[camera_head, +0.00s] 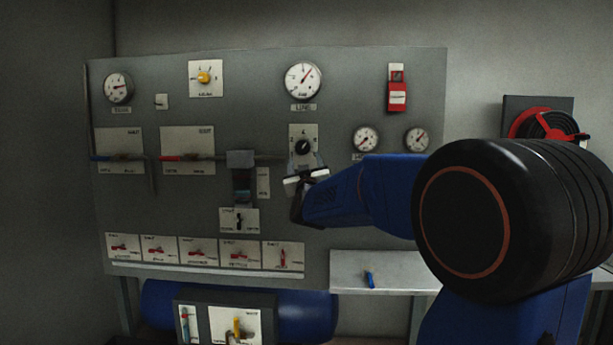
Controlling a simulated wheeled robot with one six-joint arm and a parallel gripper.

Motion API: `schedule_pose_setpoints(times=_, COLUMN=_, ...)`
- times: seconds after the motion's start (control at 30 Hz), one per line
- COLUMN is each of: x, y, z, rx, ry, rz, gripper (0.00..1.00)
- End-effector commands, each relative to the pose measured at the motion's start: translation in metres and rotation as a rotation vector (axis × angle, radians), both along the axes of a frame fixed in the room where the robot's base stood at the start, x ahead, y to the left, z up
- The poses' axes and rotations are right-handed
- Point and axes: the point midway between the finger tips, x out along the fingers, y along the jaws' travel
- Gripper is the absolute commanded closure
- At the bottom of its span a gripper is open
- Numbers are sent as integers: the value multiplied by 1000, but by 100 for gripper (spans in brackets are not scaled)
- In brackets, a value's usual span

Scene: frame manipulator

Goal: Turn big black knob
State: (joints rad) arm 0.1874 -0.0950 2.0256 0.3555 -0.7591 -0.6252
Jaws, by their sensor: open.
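The black knob (303,147) sits on a pale plate (304,131) near the middle of the grey panel, below the large round gauge marked LINE. A white pointer mark shows on the knob, slanting up to the right. My gripper (304,168) is just below and in front of the knob, at the end of my blue arm that reaches in from the right. Its jaws are open and nothing shows between them. The lower part of the knob's plate is partly hidden by my gripper. I cannot tell whether the jaws touch the knob.
The grey panel (215,85) also carries a yellow knob (204,77), a red switch (397,96), blue (115,158) and red (185,157) handles, and a lever unit (240,175) left of my gripper. A white shelf (390,262) and a red wheel (545,125) stand to the right.

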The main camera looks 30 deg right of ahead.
Motion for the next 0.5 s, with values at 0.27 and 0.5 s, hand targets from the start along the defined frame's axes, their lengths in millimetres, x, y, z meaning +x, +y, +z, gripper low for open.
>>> schedule_pose_setpoints(times=0.27, x=-46, y=22, z=-19, rx=0, ry=1, rz=2, gripper=41)
schedule_pose_setpoints(times=0.5, x=-67, y=32, z=-28, rx=0, ry=0, rz=1, gripper=41)
